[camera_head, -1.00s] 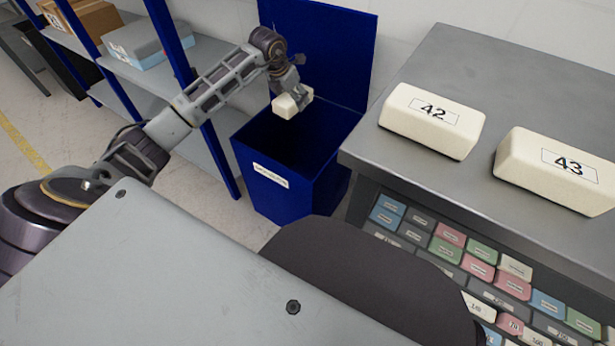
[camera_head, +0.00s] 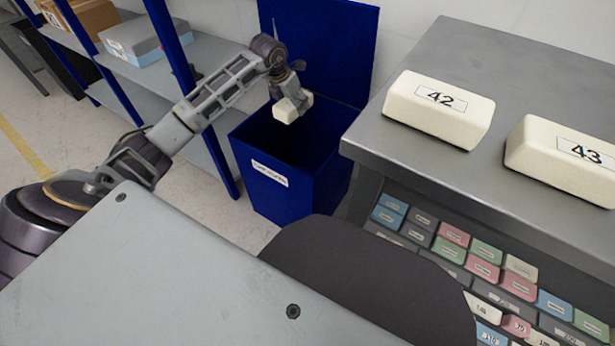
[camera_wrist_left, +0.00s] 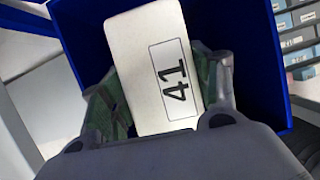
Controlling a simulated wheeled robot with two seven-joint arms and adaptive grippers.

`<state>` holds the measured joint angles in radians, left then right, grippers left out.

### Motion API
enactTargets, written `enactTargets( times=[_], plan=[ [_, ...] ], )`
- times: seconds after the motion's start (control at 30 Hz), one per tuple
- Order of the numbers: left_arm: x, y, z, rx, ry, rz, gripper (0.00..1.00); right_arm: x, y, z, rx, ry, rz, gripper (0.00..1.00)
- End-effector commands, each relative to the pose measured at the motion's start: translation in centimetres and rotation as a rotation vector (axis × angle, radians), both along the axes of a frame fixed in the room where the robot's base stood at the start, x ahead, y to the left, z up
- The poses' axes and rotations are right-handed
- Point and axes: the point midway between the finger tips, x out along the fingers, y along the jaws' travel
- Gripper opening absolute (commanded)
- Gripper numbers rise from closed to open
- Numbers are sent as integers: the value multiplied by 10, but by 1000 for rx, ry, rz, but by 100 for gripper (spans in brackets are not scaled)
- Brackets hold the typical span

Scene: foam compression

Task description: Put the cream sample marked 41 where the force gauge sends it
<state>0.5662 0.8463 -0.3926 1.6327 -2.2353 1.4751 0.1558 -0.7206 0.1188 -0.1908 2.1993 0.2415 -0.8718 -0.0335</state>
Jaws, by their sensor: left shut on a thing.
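The cream sample marked 41 (camera_wrist_left: 150,60) is a pale block between the fingers of my left gripper (camera_head: 298,100). In the head view the sample (camera_head: 287,109) hangs above the open mouth of a blue bin (camera_head: 262,204) with a raised lid. In the left wrist view my left gripper (camera_wrist_left: 155,90) is shut on its sides, and the 41 label faces the camera. The blue bin wall (camera_wrist_left: 262,50) surrounds it there. The bin's white label (camera_head: 270,174) is too small to read surely. My right gripper and the force gauge are not in view.
Cream samples 42 (camera_head: 438,108) and 43 (camera_head: 565,158) lie on a grey bench (camera_head: 470,55) at right. Below its top are several coloured labelled blocks (camera_head: 485,268). A shelf with blue posts (camera_head: 172,50) holds a grey-blue box (camera_head: 140,42) at left.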

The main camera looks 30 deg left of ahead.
Motion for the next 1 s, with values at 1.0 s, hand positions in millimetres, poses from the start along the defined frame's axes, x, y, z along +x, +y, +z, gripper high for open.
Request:
enactTargets(
  times=[1.0],
  plan=[
    [0, 0, -23, 0, 0, 0, 86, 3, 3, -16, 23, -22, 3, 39]
  ],
)
